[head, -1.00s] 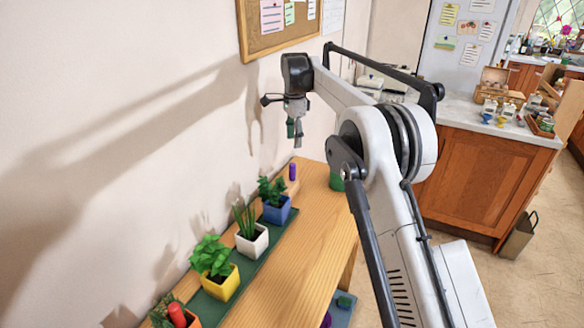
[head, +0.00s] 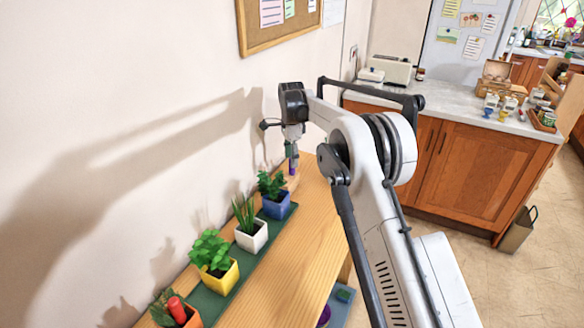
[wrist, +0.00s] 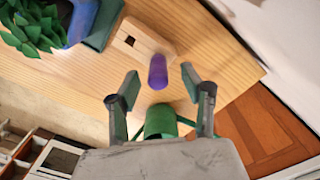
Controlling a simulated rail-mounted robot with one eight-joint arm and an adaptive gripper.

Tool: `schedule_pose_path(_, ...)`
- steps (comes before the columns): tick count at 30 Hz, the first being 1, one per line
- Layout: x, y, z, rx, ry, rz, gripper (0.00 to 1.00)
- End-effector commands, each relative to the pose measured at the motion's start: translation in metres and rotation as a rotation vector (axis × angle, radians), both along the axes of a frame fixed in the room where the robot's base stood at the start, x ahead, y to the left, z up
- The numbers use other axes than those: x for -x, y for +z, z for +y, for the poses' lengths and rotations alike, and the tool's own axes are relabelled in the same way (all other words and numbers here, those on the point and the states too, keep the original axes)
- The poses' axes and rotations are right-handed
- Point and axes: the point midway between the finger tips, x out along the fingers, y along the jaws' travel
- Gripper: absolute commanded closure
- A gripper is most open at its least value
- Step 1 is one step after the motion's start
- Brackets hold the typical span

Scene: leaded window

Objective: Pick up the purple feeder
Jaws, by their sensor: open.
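The purple feeder (wrist: 157,72) is a small purple cylinder at the end of a pale wooden block (wrist: 135,45); whether it sits in the block, I cannot tell. It also shows in the head view (head: 292,170), just below my gripper (head: 291,154), at the far end of the plant row. In the wrist view my gripper (wrist: 160,80) is open. Its two fingers stand apart, one on each side of the feeder's lower end in the picture, with nothing held between them.
A blue pot with a leafy plant (head: 275,205) stands close to the feeder on a green strip (head: 243,258), with white and yellow pots nearer. The wall is close on the left.

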Motion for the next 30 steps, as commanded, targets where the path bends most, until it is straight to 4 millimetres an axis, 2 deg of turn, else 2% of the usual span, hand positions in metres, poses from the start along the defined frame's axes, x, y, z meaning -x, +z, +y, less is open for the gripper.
schedule_pose_path(6, 0.002, -0.03, -0.003, 0.0, 0.0, 0.0, 0.57)
schedule_pose_path(9, 0.002, -0.039, -0.003, 0.0, 0.0, 0.0, 0.57)
schedule_pose_path(17, 0.002, -0.043, -0.003, 0.0, 0.0, 0.0, 0.57)
schedule_pose_path(18, 0.002, -0.043, -0.003, 0.0, 0.0, 0.0, 0.59)
schedule_pose_path(26, 0.002, -0.043, -0.003, 0.0, 0.0, 0.0, 0.93)
schedule_pose_path(30, 0.002, -0.043, -0.003, 0.0, 0.0, 0.0, 0.94)
